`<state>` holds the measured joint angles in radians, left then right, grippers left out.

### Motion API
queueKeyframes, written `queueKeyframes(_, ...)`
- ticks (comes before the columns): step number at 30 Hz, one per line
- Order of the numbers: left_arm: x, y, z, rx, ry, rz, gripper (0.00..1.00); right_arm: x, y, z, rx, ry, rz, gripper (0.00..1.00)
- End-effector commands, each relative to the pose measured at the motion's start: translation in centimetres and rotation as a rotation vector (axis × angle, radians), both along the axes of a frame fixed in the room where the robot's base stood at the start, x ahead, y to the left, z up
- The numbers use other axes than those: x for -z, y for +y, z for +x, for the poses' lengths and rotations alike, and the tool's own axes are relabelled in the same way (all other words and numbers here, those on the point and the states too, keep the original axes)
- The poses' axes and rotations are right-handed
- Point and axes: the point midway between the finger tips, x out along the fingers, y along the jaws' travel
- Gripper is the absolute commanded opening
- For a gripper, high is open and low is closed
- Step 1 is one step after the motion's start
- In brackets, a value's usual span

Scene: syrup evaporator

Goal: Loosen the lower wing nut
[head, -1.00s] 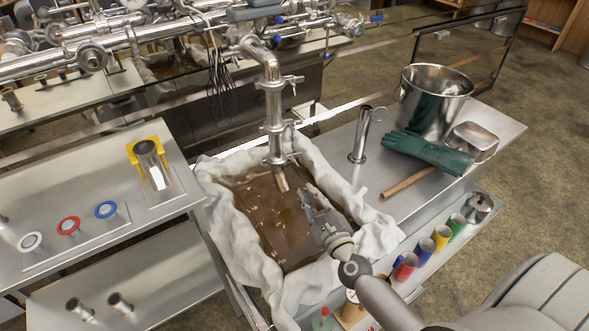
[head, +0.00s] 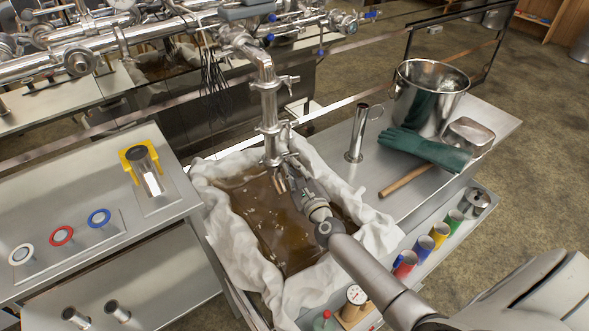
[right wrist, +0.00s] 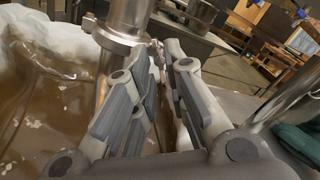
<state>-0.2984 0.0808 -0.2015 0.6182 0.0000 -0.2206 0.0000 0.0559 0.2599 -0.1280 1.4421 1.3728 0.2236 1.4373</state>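A steel drop pipe (head: 269,108) hangs over a cloth-lined pan (head: 258,215) of brown syrup. An upper clamp (head: 268,85) has a wing nut sticking out to the right. A lower clamp (head: 274,158) sits near the pipe's outlet; it also shows in the right wrist view (right wrist: 117,38). My right gripper (head: 291,168) is just right of the lower clamp, its fingers pointing at it. In the right wrist view my right gripper (right wrist: 160,62) has its fingers a small gap apart. The lower wing nut is mostly hidden by the fingers; I cannot tell contact. My left gripper is out of view.
Right of the pan, a steel bench (head: 405,175) holds an upright steel cylinder (head: 357,135), a green glove (head: 425,148) and a bucket (head: 432,95). Coloured cups (head: 422,249) line the front shelf. A left bench (head: 60,205) carries coloured rings.

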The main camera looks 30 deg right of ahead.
Motion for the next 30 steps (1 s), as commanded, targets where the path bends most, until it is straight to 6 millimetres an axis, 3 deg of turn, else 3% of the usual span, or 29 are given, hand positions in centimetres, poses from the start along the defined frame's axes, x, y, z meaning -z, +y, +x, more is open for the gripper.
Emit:
queueKeyframes(11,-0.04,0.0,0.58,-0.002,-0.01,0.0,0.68,-0.02,-0.05,0.47,0.0,0.0,0.0,0.13)
queueKeyframes(15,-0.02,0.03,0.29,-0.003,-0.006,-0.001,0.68,-0.02,-0.05,0.46,0.0,0.0,0.0,0.0)
queueKeyframes(30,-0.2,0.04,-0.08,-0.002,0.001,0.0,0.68,-0.04,-0.05,0.44,0.0,0.009,-0.072,0.0)
